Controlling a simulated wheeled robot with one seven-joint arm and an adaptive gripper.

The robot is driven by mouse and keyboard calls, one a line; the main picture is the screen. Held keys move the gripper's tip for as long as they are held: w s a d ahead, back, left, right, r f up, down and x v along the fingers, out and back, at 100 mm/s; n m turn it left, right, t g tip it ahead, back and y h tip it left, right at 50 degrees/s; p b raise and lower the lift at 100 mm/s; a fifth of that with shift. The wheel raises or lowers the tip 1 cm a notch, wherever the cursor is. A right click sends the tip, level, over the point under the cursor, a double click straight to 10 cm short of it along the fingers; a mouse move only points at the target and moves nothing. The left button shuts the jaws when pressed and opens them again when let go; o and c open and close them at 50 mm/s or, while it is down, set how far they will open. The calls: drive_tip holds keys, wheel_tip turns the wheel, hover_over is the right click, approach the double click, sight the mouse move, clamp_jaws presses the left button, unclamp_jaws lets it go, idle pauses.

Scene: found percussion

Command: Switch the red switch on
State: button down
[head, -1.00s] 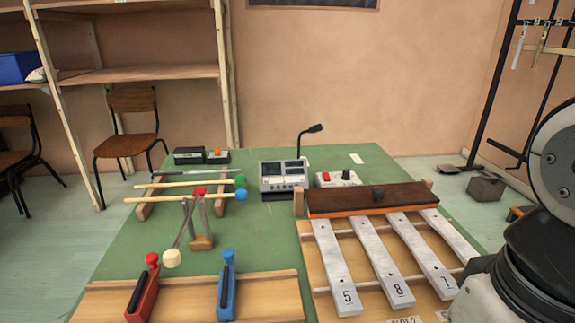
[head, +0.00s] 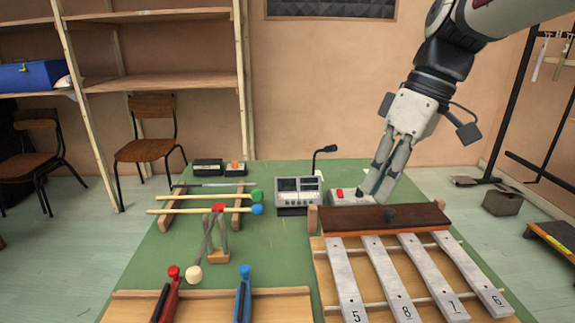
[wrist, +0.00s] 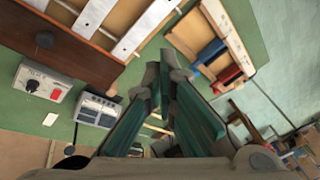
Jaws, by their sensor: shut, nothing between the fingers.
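The red switch (head: 340,193) sits on the left part of a small white box (head: 350,198) at the back of the green table. The red switch (wrist: 56,96) also shows in the wrist view, on the box (wrist: 43,84) beside a dark knob (wrist: 30,72). Whether it is on or off is too small to tell. My gripper (head: 372,190) is shut and empty, pointing down. In the head view its fingers cover the box's right part. In the wrist view my gripper (wrist: 158,80) is clear of the box, which lies to its left.
A grey mixer-like device (head: 298,193) with a gooseneck microphone (head: 318,158) stands left of the box. A metal-bar xylophone (head: 383,285) with a dark wooden rail (head: 365,219) lies in front. Mallets (head: 205,197) rest at left.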

drive_tip(key=w+d+f+n+y+p, duration=0.1)
drive_tip(key=w+d+f+n, duration=0.1)
drive_tip(key=w, duration=0.7)
drive_tip(key=w+d+f+n+t+y+p, duration=0.1)
drive_tip(key=w+d+n, duration=0.3)
drive_tip(key=w, duration=0.5)
drive_tip(key=w+d+f+n+t+y+p, duration=0.1)
drive_tip(key=w+d+f+n+y+p, duration=0.1)
drive_tip(key=w, duration=0.7)
drive_tip(key=shift+d+f+n+y, duration=0.3)
drive_tip(key=shift+d+n+y, duration=0.4)
drive_tip(key=shift+d+n, duration=0.45)
drive_tip(key=shift+w, duration=0.1)
hover_over(343, 194)
drive_tip(key=f, duration=0.3)
drive_tip(key=f+b, duration=0.1)
drive_tip(key=f, duration=0.2)
drive_tip(key=shift+w+d+f, duration=0.1)
drive_tip(key=shift+d+f, duration=0.1)
drive_tip(key=shift+f, duration=0.2)
drive_tip(key=shift+w+f, duration=0.25)
drive_tip(key=shift+f, duration=1)
drive_tip(key=shift+w+a+f, duration=0.1)
drive_tip(key=shift+w+f, duration=0.1)
drive_tip(key=shift+f, duration=0.55)
drive_tip(key=shift+b, duration=0.3)
